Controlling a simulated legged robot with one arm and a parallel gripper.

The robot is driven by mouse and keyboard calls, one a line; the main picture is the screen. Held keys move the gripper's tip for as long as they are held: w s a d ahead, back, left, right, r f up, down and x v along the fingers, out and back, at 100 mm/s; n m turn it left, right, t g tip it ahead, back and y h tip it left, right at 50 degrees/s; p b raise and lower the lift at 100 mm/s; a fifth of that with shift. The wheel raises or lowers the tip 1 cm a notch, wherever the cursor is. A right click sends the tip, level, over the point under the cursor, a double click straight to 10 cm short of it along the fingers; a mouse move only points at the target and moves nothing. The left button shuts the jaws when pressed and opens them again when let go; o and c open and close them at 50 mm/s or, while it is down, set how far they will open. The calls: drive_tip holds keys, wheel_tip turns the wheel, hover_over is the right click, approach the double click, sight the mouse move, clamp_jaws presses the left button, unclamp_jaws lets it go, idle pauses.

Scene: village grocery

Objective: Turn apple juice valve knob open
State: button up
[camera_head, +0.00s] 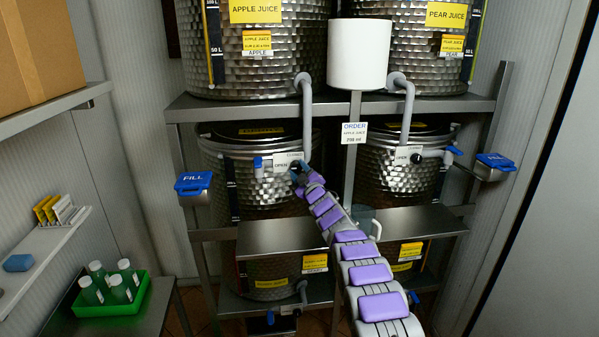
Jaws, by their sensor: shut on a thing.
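The apple juice tank (255,65) is a hammered steel drum at the upper left of the rack, with a yellow APPLE JUICE label (255,11). A grey pipe (307,118) runs down from it to the valve. The valve's white plate (281,163) reads OPEN at its left, and a blue handle (258,163) sticks out on its left side. My gripper (297,167) is at the plate's right part, shut on the dark valve knob. The gripper mostly hides the knob, so its angle cannot be told.
The pear juice tank (428,60) and its valve plate (408,155) are to the right. An order card (354,133) hangs on the middle post. Steel shelves (280,237) jut out below. Blue FILL boxes (194,182) flank the rack. A green crate (140,306) with bottles stands lower left.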

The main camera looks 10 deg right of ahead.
drive_tip(key=shift+r, duration=0.1)
drive_tip(key=o, duration=1.1)
drive_tip(key=shift+a, duration=0.1)
drive_tip(key=shift+c, duration=0.2)
drive_tip(key=shift+s+f, duration=0.15)
drive_tip(key=shift+f, duration=0.05)
drive_tip(key=shift+b+v, duration=0.65)
drive_tip(key=shift+v, duration=0.4)
drive_tip(key=b+v, duration=0.1)
drive_tip(key=v, duration=1.4)
drive_tip(key=shift+b, duration=0.3)
